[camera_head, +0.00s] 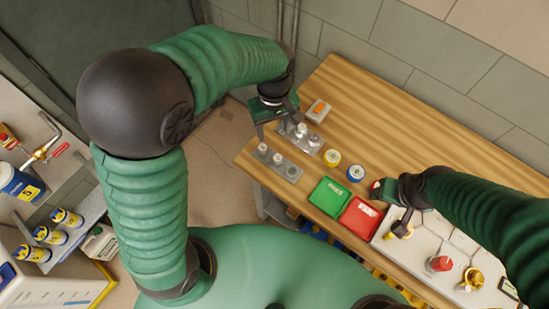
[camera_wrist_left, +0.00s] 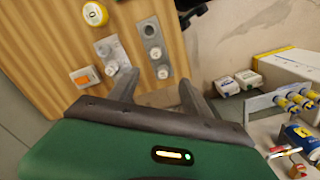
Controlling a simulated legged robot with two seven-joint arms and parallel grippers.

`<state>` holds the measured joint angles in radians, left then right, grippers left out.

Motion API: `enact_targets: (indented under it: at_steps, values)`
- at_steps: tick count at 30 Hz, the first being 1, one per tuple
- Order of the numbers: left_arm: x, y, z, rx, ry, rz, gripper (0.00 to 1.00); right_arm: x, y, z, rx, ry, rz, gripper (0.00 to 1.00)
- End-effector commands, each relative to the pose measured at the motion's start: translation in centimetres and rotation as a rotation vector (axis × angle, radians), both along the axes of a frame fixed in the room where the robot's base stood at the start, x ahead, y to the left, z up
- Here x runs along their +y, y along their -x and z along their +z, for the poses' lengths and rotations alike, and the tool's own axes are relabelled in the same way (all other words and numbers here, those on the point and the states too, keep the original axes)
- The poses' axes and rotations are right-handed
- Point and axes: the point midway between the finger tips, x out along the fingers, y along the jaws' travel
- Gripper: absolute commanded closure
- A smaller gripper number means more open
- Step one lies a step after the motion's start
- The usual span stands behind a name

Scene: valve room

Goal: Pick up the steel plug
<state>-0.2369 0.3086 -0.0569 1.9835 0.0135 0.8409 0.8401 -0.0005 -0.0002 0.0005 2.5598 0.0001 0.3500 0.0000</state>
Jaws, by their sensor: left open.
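Two grey metal plates with holes lie on the wooden table: a far one (camera_head: 312,147) and a near one (camera_head: 290,172). Each bears pale, round-topped steel plugs, such as one (camera_head: 301,129) on the far plate and one (camera_head: 262,149) on the near plate. Which is the task's plug I cannot tell. In the left wrist view the near plate (camera_wrist_left: 149,30) shows plugs at its lower end (camera_wrist_left: 163,72), and the far plate has a plug (camera_wrist_left: 112,68) beside one finger. My left gripper (camera_wrist_left: 155,86) is open and empty, above the table's left end. My right gripper (camera_head: 384,191) is partly hidden.
An orange-and-white box (camera_head: 318,110) lies behind the far plate. A yellow roll (camera_head: 331,157) and a blue-and-white roll (camera_head: 355,173) sit to the right. A green tray (camera_head: 329,197) and red tray (camera_head: 360,217) stand at the front edge. The table's back strip is clear.

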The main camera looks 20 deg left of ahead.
Motion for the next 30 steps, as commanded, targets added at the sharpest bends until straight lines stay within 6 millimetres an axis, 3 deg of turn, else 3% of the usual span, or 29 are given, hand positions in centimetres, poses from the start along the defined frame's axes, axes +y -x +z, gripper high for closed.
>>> enact_targets:
  at_steps: [6,10,14,24,30]
  values:
    - [0.3,-0.3,-0.4,0.004,-0.016,-0.718,0.43,-0.1,0.0,-1.2,0.001,0.0,-0.001,0.44]
    - [0.7,-0.4,-0.2,0.002,-0.018,-0.976,0.43,-0.1,0.0,-1.4,0.001,0.0,-0.001,0.44]
    - [1.0,-0.3,-0.9,0.003,-0.017,-1.052,0.43,0.0,0.0,-1.3,0.0,0.0,-0.001,0.44]
    - [0.4,-0.4,-9.2,0.01,-0.023,-1.05,0.43,0.0,0.0,-1.2,0.0,0.0,-0.001,0.44]
    - [0.4,-0.4,-11.8,0.006,-0.022,-1.053,0.43,-0.1,0.0,-1.1,0.0,0.0,-0.001,0.44]
